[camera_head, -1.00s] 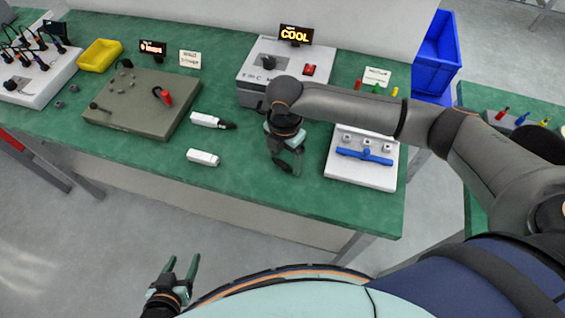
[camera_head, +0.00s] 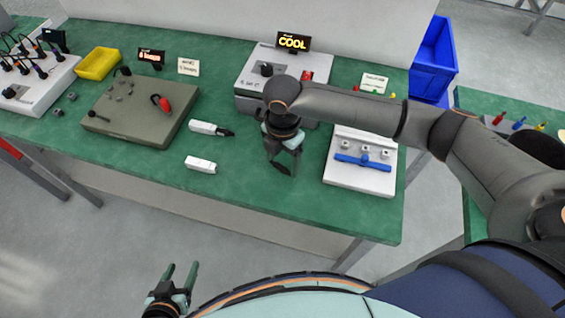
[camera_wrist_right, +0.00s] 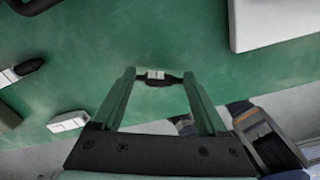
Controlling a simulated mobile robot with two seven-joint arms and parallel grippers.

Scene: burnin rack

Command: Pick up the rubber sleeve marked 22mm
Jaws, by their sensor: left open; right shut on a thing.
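My right gripper (camera_head: 283,162) hangs over the green table, between the grey box with the COOL display and the white fixture. It is shut on a small dark piece (camera_wrist_right: 174,78) with a white label, seen crosswise between the fingertips in the right wrist view. The label is too small to read, so I cannot tell whether it says 22mm. In the head view the held piece is a dark shape below the fingers. My left gripper (camera_head: 180,276) is open and empty, low in front of the table.
Two white blocks, one (camera_head: 200,164) plain and one (camera_head: 208,128) with a black tip, lie left of the right gripper. The white fixture (camera_head: 360,180) with a blue bar stands right. A grey-green panel (camera_head: 130,125) and yellow bin (camera_head: 97,64) are left. The table's front edge is clear.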

